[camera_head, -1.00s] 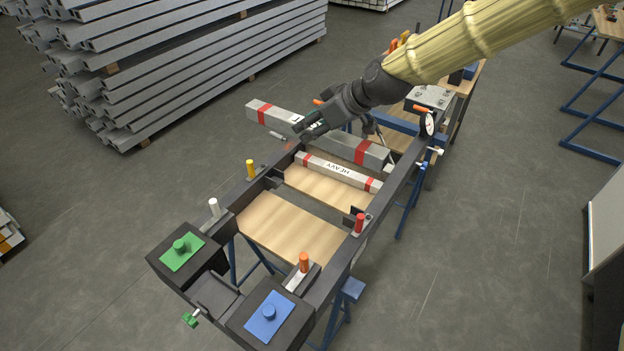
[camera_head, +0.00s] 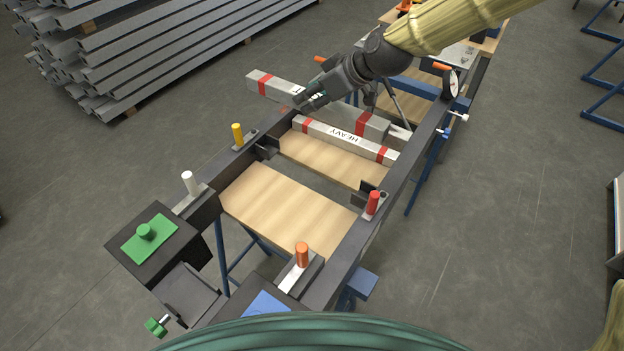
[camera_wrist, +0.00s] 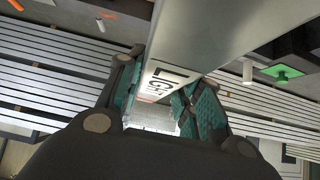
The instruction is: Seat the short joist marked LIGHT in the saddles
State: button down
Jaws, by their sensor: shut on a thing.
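My gripper (camera_head: 308,100) is shut on the middle of a grey joist (camera_head: 346,116) with red bands near its ends. The joist is held above the far part of the dark frame, slanting across it. Dark bracket-like saddles sit inside the frame rails, one on the left (camera_head: 267,148) and one on the right (camera_head: 368,188). The gap between them is empty.
A joist marked HEAVY (camera_head: 342,137) lies across the frame beyond the saddles. Yellow (camera_head: 237,134), white (camera_head: 190,182), red (camera_head: 373,202) and orange (camera_head: 302,254) pegs stand up along the rails (camera_head: 413,140).

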notch_tip(320, 180, down, 23)
jog(key=b, duration=0.9)
jog(key=shift+w+r, duration=0.2)
jog(key=shift+f, duration=0.1)
jog(key=c, duration=1)
grip_release()
jog(key=shift+o, duration=0.2)
jog(key=v, duration=1.2)
